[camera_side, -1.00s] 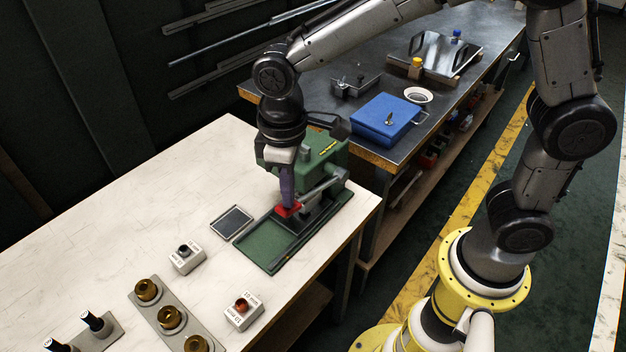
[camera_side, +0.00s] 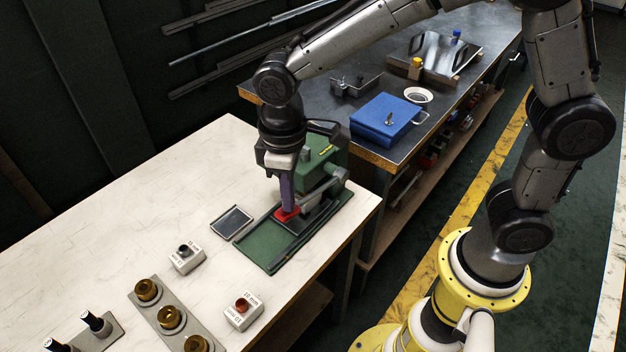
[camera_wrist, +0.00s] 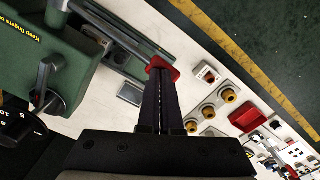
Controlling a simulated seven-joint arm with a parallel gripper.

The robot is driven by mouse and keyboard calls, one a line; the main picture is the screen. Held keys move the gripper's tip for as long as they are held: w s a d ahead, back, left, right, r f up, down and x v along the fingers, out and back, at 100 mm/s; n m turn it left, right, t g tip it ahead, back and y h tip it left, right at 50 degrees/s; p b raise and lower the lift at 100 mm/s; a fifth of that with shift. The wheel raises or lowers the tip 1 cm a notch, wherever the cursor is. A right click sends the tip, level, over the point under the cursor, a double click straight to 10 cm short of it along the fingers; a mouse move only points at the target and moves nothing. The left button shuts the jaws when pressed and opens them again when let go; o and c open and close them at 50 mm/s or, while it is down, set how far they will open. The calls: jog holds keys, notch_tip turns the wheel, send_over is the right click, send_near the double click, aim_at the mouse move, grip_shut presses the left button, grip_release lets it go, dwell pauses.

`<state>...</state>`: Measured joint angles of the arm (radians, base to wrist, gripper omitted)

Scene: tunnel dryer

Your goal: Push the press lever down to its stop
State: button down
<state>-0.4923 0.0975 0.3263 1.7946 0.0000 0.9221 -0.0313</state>
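The green press (camera_side: 322,170) stands at the right end of the white table; it fills the left of the wrist view (camera_wrist: 60,40). Its grey lever (camera_side: 322,190) slopes down from the pivot toward a red pad (camera_side: 285,216), low over the green base. The red pad also shows at my fingertips in the wrist view (camera_wrist: 158,64). My gripper (camera_side: 288,206) points straight down with its fingers side by side, apparently shut. The fingertips touch the top of the red pad, as far as I can see. The fingers hide part of the pad and lever.
A small dark tray (camera_side: 231,223) lies left of the press base. White blocks (camera_side: 187,258) and a grey plate with brass pieces (camera_side: 170,318) stand nearer the front. A dark bench (camera_side: 420,130) with a blue box (camera_side: 385,118) is behind.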

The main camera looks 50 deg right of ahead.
jog(key=shift+f, duration=0.85)
jog(key=shift+d+f, duration=0.1)
jog(key=shift+f, duration=0.55)
dwell(0.3)
jog(key=shift+r, duration=4.25)
notch_tip(320, 180, up, 4)
